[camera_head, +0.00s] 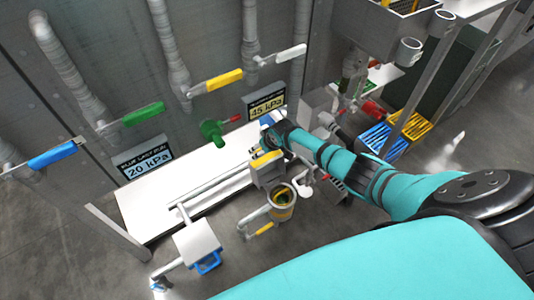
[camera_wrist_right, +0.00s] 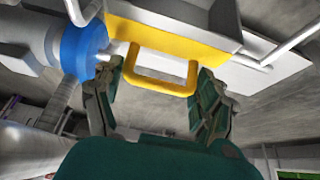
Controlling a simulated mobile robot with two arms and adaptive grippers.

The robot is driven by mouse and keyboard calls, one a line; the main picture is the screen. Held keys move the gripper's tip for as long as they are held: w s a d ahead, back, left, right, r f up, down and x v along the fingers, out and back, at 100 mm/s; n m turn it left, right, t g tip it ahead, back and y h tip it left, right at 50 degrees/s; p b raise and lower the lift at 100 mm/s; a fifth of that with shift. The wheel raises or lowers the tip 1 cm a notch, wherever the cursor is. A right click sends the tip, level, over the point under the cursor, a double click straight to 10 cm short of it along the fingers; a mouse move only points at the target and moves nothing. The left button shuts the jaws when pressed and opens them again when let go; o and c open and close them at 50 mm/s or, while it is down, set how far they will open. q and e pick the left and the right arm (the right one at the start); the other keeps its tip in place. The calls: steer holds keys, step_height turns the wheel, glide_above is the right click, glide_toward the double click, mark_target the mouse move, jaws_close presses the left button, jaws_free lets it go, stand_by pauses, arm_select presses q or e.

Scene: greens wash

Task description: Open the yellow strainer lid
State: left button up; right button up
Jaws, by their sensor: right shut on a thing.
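The yellow strainer lid (camera_head: 266,168) stands raised beside the round mouth of its strainer (camera_head: 283,203), whose inside shows yellow and dark. In the right wrist view the lid's yellow underside or face (camera_wrist_right: 165,38) and its yellow U-shaped handle (camera_wrist_right: 160,84) are close up. My right gripper (camera_wrist_right: 158,77) has a finger on each side of this handle and is shut on it. In the head view my right arm comes in from the right and its fingers are mostly hidden at the lid. My left gripper is in neither view.
A white box-like lid (camera_head: 197,240) with a blue handle (camera_head: 208,264) is at lower left. Blue (camera_head: 53,156), green (camera_head: 137,115), yellow (camera_head: 222,79) and white (camera_head: 291,53) levers line the pipes behind.

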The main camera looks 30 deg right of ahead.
steer(key=shift+w+d+f+b, duration=0.15)
steer(key=shift+w+d+b, duration=0.25)
steer(key=shift+w, duration=0.2)
steer(key=o, duration=1.5)
steer(key=shift+c, duration=0.2)
steer(key=shift+a, duration=0.1)
steer(key=shift+a, duration=0.1)
steer(key=v, duration=1.2)
